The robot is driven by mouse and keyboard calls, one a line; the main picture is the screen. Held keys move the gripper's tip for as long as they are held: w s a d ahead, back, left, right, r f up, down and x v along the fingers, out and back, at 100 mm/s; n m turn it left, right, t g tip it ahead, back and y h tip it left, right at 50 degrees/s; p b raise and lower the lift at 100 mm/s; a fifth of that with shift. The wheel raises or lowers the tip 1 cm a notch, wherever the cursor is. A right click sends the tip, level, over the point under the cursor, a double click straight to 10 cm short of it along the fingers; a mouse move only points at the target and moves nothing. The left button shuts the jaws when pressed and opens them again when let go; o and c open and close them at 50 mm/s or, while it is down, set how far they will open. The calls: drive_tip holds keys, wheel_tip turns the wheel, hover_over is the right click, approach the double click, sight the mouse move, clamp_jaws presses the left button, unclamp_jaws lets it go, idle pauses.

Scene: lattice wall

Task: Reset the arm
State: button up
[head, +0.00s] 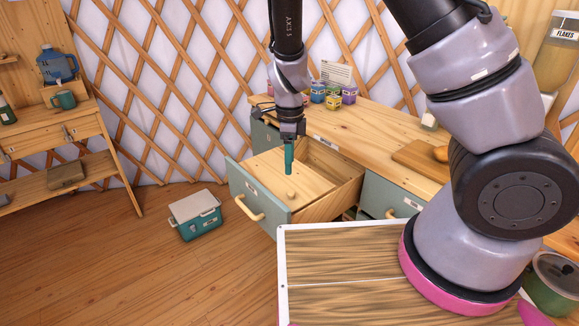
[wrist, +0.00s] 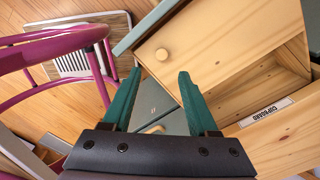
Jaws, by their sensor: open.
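My gripper (head: 288,168) hangs pointing down over the open drawer (head: 258,205) of the counter in the head view. Its teal fingers look like one strip there. In the wrist view my gripper (wrist: 160,74) shows two teal fingers spread apart with nothing between them. A pale wooden panel with a round knob (head: 291,194) lies just below the fingers. The same knob (wrist: 162,54) shows beyond the fingertips in the wrist view. I cannot tell whether the fingertips touch the wood.
The wooden counter (head: 385,130) carries several small colourful jars (head: 333,95) and a cutting board (head: 417,158). A teal and white cooler box (head: 195,215) stands on the floor at left. A wooden shelf unit (head: 60,140) stands at far left. Floor between them is clear.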

drive_tip(key=shift+r, duration=0.1)
drive_tip(key=d+r+n+t+y, duration=0.15)
drive_tip(key=d+r+n, duration=0.3)
drive_tip(key=r, duration=0.65)
drive_tip(key=d+r+n+y, duration=0.3)
drive_tip(key=d+r, duration=0.2)
drive_tip(key=r, duration=0.6)
drive_tip(key=s+d+r+n+t+h, duration=0.2)
drive_tip(key=s+d+r+n+t, duration=0.3)
drive_tip(key=s+d+r+n, duration=0.3)
drive_tip(key=s+d+r, duration=0.3)
drive_tip(key=r, duration=0.2)
drive_tip(key=shift+s+d+t, duration=0.2)
drive_tip(key=shift+s+t, duration=0.15)
drive_tip(key=shift+s, duration=0.05)
